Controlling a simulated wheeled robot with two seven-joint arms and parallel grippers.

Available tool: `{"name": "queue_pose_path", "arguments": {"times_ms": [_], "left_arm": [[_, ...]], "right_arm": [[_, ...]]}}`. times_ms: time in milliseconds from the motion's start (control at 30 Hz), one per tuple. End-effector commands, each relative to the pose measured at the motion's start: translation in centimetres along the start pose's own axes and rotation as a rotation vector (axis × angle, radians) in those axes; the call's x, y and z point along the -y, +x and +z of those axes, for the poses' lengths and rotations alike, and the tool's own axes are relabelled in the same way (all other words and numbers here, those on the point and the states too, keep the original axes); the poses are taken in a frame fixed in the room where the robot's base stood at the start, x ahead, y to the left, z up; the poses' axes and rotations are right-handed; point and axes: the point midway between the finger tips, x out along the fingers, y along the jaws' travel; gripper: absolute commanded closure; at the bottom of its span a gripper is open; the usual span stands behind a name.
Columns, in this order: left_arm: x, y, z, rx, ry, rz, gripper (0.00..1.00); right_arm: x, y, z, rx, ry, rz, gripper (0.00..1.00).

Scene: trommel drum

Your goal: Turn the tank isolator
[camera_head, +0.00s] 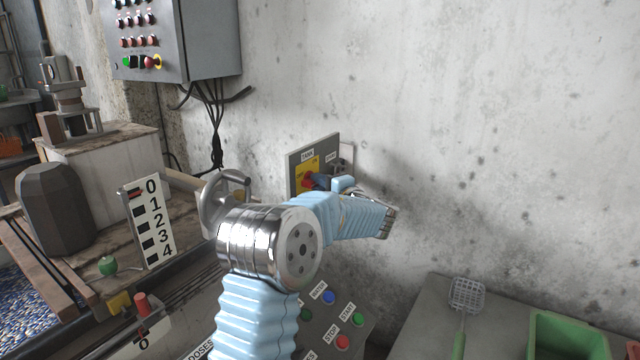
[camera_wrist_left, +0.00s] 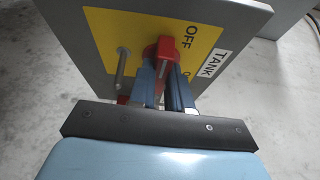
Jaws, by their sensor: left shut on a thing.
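The tank isolator is a red rotary handle (camera_wrist_left: 165,50) on a yellow plate (camera_wrist_left: 108,38) marked OFF; a second word is mostly hidden behind my finger. A white TANK label (camera_wrist_left: 213,62) sits beside the plate. In the head view the red handle (camera_head: 308,181) shows small on the grey wall panel (camera_head: 326,150). My left gripper (camera_wrist_left: 163,88) is shut on the handle, its fingers on either side of it; it also shows in the head view (camera_head: 318,182). The fingertips and the handle's base are partly hidden. My right gripper is not in view.
A metal pin (camera_wrist_left: 122,68) sticks out of the yellow plate close to my fingers. Below is a button console (camera_head: 325,318). A grey control box (camera_head: 205,40) hangs upper left. The wall to the right is clear.

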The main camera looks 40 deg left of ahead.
Motion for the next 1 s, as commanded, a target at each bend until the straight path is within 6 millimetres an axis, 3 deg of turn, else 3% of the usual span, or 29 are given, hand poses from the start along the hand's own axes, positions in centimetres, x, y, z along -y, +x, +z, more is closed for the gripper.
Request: {"name": "queue_pose_path", "arguments": {"times_ms": [600, 1000], "left_arm": [[0.8, -0.1, -0.2, -0.002, 0.456, 0.191, 1.0], [0.6, 0.0, -0.5, -0.002, 0.805, 0.335, 1.0]], "right_arm": [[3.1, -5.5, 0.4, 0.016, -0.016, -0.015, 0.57], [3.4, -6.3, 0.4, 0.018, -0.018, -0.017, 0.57]]}}
